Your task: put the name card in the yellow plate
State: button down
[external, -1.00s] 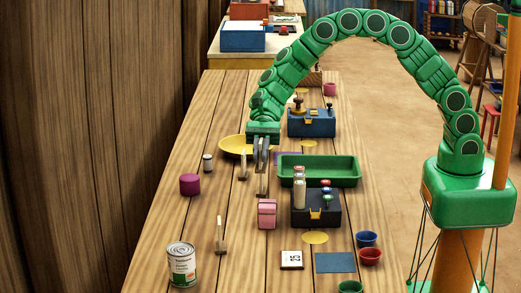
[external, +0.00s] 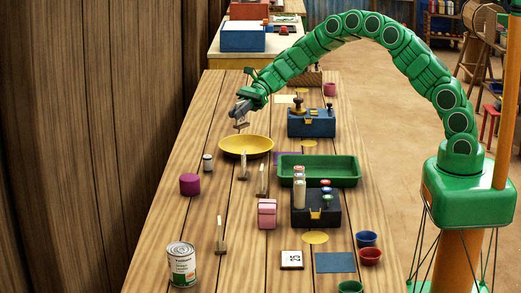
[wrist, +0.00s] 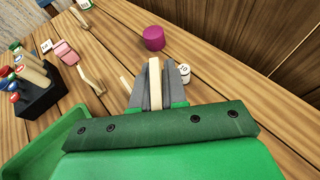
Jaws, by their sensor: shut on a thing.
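My gripper (external: 241,112) is shut on the name card (external: 241,123), a small tan upright piece, and holds it in the air. In the wrist view the name card (wrist: 155,84) stands pale and edge-on between the two grey fingers; its face is hidden. The yellow plate (external: 229,148) lies on the wooden table just below and slightly to the right of my gripper in the external view. The plate looks empty and is not in the wrist view.
Similar small tan pieces (external: 262,180) stand in front of the plate. A white jar (external: 208,163) and a purple cylinder (external: 189,184) are to the left. A green tray (external: 318,182) and a blue box (external: 311,123) are to the right.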

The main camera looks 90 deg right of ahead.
jog(key=s+d+m+t+h, duration=0.1)
jog(key=d, duration=0.7)
jog(key=shift+d+f, duration=0.2)
jog(key=shift+f, duration=5.4)
jog(key=c, duration=1.1)
grip_release()
notch_tip(320, 180, up, 7)
